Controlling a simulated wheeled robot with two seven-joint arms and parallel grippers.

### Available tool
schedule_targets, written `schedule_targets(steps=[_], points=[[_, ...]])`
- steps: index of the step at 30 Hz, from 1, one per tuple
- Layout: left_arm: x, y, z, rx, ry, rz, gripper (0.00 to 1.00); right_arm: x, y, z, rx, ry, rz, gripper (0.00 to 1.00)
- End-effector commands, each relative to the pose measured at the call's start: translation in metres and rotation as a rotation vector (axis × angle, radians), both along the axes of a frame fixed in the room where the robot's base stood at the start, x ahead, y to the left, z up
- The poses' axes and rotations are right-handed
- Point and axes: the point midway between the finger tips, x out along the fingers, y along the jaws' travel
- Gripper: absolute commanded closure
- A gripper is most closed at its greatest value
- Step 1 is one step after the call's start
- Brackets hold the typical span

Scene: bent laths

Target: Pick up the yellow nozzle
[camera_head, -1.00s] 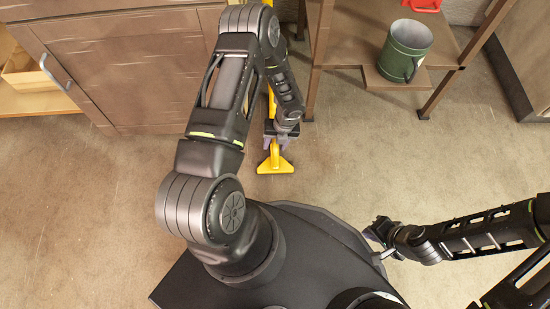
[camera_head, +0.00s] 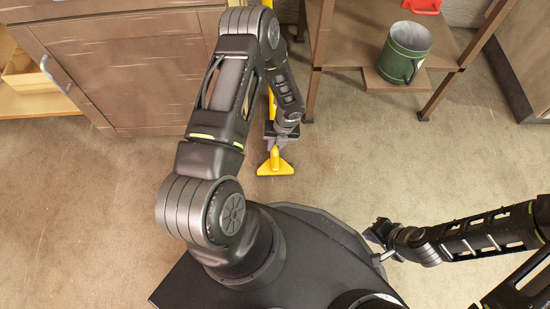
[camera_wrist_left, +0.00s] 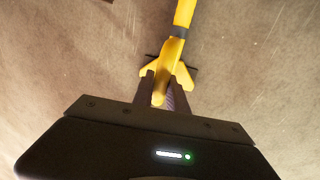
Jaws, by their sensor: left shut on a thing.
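The yellow nozzle (camera_head: 275,166) has a wide, flared head and lies on the floor between the cabinet and my base. A yellow tube (camera_head: 271,103) runs from it toward the back, partly hidden by my left arm. My left gripper (camera_head: 276,145) is shut on the narrow neck of the nozzle. In the left wrist view the nozzle (camera_wrist_left: 153,75) shows between and beyond the fingers (camera_wrist_left: 162,97), with a grey band on the tube above. My right gripper (camera_head: 372,232) is at the right, away from the nozzle; its fingers are too small to judge.
A wooden cabinet (camera_head: 110,70) stands at the back left. A wooden shelf stand (camera_head: 345,40) at the back right carries a dark green bucket (camera_head: 405,52) and a red object (camera_head: 427,5). The floor (camera_head: 90,200) to the left is clear.

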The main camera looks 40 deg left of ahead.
Motion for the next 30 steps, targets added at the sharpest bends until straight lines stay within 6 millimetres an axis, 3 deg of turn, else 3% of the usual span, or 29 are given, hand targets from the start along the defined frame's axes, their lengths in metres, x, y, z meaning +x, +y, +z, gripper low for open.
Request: schedule_targets(steps=[3,30], points=[[0.0001,-0.0001,0.0,0.0,0.0,0.0,1.0,0.0,0.0,0.0,0.0,0.0,0.0,1.0],[0.0,-0.0001,0.0,0.0,0.0,0.0,1.0,0.0,0.0,0.0,0.0,0.0,0.0,1.0]])
